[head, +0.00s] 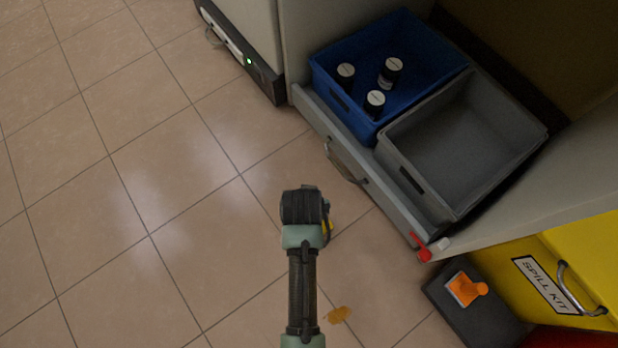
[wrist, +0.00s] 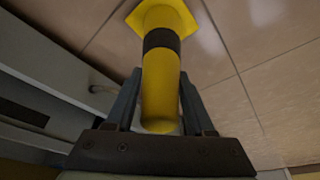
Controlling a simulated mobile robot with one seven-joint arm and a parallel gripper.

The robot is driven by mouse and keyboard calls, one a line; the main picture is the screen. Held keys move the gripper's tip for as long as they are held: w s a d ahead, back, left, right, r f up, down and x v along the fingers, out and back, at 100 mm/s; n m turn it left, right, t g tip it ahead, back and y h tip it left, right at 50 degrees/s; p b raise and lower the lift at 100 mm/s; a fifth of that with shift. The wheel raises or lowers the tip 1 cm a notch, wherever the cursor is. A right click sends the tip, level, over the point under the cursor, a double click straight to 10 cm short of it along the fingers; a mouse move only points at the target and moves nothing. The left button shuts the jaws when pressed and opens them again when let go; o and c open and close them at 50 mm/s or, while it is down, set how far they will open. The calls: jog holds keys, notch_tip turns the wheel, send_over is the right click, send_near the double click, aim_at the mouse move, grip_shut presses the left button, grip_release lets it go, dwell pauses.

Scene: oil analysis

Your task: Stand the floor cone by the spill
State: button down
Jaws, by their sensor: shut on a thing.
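The floor cone (wrist: 160,90) is yellow with a black band and a wide flat yellow base. In the wrist view it sits between the two fingers of my gripper (wrist: 160,100), which is shut on it, with the base beyond the fingertips. In the head view my gripper (head: 304,206) hides most of the cone, and only a sliver of yellow (head: 327,229) shows at its right side. The spill (head: 338,315) is a small orange-brown patch on the tiles, below and right of my gripper in the head view. Whether the cone touches the floor I cannot tell.
A pulled-out drawer (head: 318,118) holds a blue crate (head: 340,104) with three dark bottles and an empty grey crate (head: 400,150). Floor at left is clear.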

jog(key=shift+f, duration=0.15)
jog(key=shift+c, duration=1.4)
grip_release()
jog(key=shift+f, duration=0.15)
jog(key=p+v, duration=0.9)
jog(key=v, duration=0.3)
